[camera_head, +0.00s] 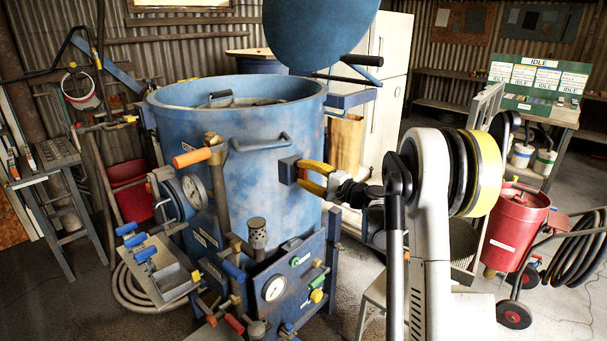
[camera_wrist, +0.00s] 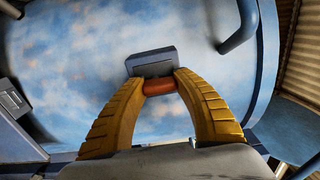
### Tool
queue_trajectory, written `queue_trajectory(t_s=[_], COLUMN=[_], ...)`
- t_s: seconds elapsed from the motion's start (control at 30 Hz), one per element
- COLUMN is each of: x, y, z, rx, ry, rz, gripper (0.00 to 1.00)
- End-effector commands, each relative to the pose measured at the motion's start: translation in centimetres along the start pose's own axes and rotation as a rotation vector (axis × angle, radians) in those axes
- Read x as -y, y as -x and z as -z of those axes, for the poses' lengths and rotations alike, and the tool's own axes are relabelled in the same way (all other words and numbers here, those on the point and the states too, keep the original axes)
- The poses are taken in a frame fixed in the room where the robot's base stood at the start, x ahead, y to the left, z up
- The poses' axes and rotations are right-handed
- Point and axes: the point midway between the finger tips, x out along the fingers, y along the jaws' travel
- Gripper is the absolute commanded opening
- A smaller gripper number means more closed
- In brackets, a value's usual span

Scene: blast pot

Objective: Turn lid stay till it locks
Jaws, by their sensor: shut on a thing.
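A large blue pot (camera_head: 250,150) stands upright with its round blue lid (camera_head: 318,35) raised above the rim at the right. A dark block (camera_head: 288,170) sits on the pot's side below the rim; it also shows in the wrist view (camera_wrist: 152,63). A short orange-red grip (camera_wrist: 159,88) sticks out from this block and is likely the lid stay's handle. My gripper (camera_head: 312,178) reaches in from the right. Its yellow fingers, also in the wrist view (camera_wrist: 160,90), are shut on the orange-red grip. The fingers cover its sides, and I cannot tell whether the stay is locked.
A loop handle (camera_head: 262,143) is on the pot beside the block. A valve panel (camera_head: 285,285) with a gauge juts out below. A red bin (camera_head: 513,228) stands at the right, and a small bench (camera_head: 50,165) at the left. Some floor is clear at the lower right.

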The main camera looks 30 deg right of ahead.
Motion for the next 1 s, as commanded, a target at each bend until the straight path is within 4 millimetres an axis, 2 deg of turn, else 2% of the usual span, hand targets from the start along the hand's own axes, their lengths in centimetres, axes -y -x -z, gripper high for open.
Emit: queue_trajectory(t_s=[0.2,0.23,0.3,0.67,0.77,1.0], x=[0.1,0.1,0.1,0.1,0.1,0.1], y=[0.0,0.0,0.0,0.5,1.8,7.2], z=[0.0,0.0,0.0,0.1,0.1,0.2], rx=[-0.001,-0.001,-0.001,-0.001,-0.003,-0.005], ry=[-0.002,-0.002,-0.002,0.0,0.0,-0.001], rz=[0.003,0.003,0.002,0.001,0.001,0.001], gripper=[0.06,0.45,0.61,0.61,0.61,0.61])
